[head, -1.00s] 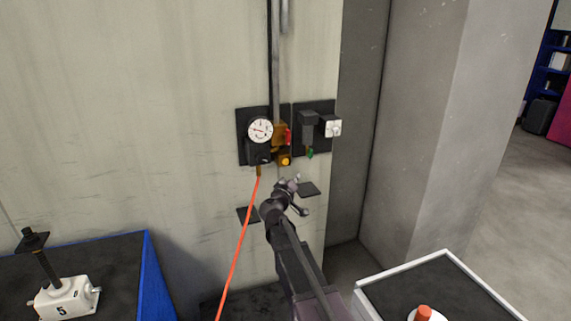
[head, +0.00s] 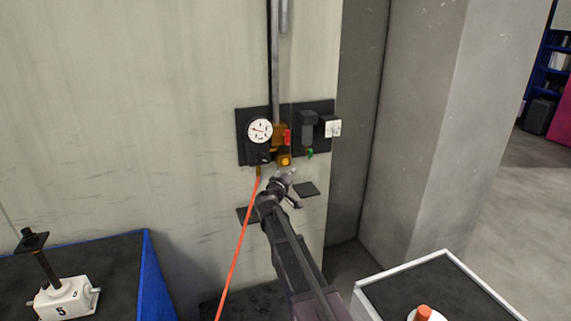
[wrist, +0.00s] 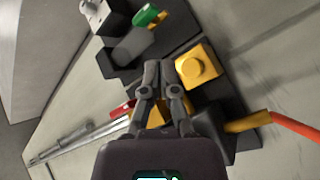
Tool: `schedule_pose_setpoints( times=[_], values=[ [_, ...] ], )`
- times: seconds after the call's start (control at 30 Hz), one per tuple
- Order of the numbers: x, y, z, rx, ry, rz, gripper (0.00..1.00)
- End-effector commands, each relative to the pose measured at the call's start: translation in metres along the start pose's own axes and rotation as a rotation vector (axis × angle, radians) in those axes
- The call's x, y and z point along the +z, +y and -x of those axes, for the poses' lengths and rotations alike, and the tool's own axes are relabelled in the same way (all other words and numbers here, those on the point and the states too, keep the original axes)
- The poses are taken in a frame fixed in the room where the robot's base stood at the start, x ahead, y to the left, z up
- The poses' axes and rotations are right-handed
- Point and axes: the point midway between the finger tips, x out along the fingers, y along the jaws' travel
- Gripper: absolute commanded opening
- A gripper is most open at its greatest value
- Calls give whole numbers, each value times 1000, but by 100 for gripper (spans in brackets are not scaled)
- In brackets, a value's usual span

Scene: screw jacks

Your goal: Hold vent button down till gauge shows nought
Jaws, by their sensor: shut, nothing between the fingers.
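The gauge (head: 260,130) is a round white dial on a black plate on the wall; its needle is too small to read surely. Below and right of it is a yellow block with a round button (head: 285,160), which I take for the vent button. The same button (wrist: 198,66) shows face-on in the wrist view. My gripper (head: 290,173) is shut and empty, just below the button in the head view. In the wrist view the closed fingertips (wrist: 160,68) lie just left of the button; I see no clear contact, and the button does not look covered.
A red lever (head: 287,136) and a green lever (head: 309,153) sit close by. A white switch box (head: 332,127) is to the right. An orange hose (head: 242,235) hangs left of my arm. Benches (head: 150,270) stand on both sides.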

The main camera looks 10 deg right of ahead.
Motion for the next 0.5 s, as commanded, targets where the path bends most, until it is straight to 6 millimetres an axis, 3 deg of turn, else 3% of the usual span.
schedule_pose_setpoints(
  times=[0.5],
  values=[
    [-21,-21,-28,0,0,0,0]
  ],
)
